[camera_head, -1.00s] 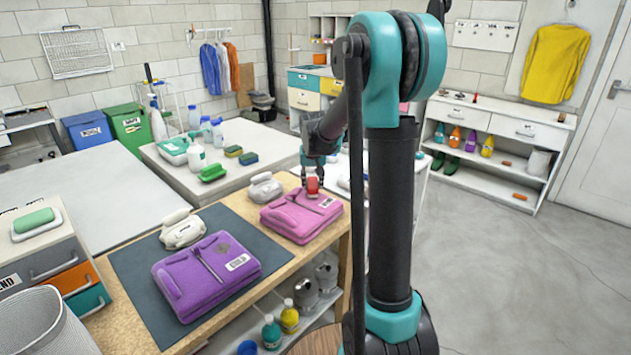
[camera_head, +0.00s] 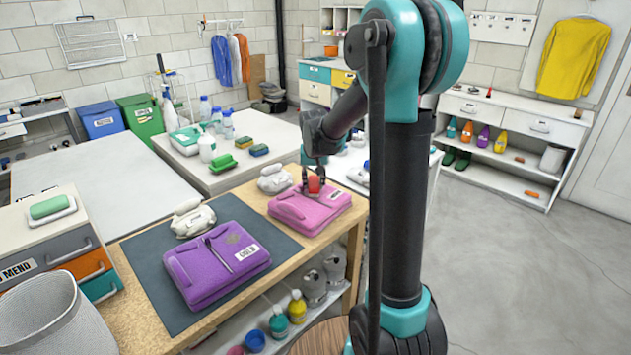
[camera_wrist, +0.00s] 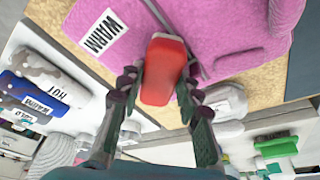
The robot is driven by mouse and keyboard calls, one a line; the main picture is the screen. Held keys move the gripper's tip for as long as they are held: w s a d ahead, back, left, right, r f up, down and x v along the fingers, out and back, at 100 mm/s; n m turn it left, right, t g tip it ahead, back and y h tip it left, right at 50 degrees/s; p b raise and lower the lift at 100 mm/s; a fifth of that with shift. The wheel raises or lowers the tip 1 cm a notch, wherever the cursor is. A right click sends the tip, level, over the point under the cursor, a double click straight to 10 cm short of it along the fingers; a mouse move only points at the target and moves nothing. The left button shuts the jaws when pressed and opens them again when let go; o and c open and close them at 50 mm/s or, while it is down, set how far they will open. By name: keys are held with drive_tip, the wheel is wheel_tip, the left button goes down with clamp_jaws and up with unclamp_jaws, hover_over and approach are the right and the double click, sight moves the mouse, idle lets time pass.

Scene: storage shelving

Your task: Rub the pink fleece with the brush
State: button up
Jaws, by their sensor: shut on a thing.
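The pink fleece (camera_head: 325,212) lies folded on the wooden bench, at its far right part. It fills the top of the wrist view (camera_wrist: 232,28), with a "WARM" label. My gripper (camera_head: 314,184) is above it, shut on the red brush (camera_wrist: 163,75). The brush also shows as a small red block in the head view (camera_head: 314,186). In the wrist view my two fingers (camera_wrist: 160,88) stand on either side of it. The brush is at or just over the fleece; I cannot tell whether it touches. Its underside is hidden.
A folded purple fleece (camera_head: 200,272) lies on a dark mat (camera_head: 150,275) to the left. White iron-like items (camera_head: 192,218) stand behind the fleeces.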

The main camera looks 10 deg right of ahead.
sight(314, 182)
drive_tip(key=shift+w+d+f, duration=0.1)
drive_tip(key=shift+w+d, duration=1)
drive_tip(key=shift+d, duration=0.15)
drive_tip(key=shift+w+d+f, duration=0.1)
drive_tip(key=shift+w+d, duration=0.95)
drive_tip(key=shift+d, duration=0.2)
drive_tip(key=shift+s+a, duration=0.1)
drive_tip(key=shift+s+a+f, duration=0.1)
drive_tip(key=shift+s+a, duration=1)
drive_tip(key=shift+a, duration=0.15)
drive_tip(key=shift+s+a, duration=1.05)
drive_tip(key=shift+a, duration=0.15)
drive_tip(key=shift+r, duration=3.1)
drive_tip(key=shift+r, duration=0.1)
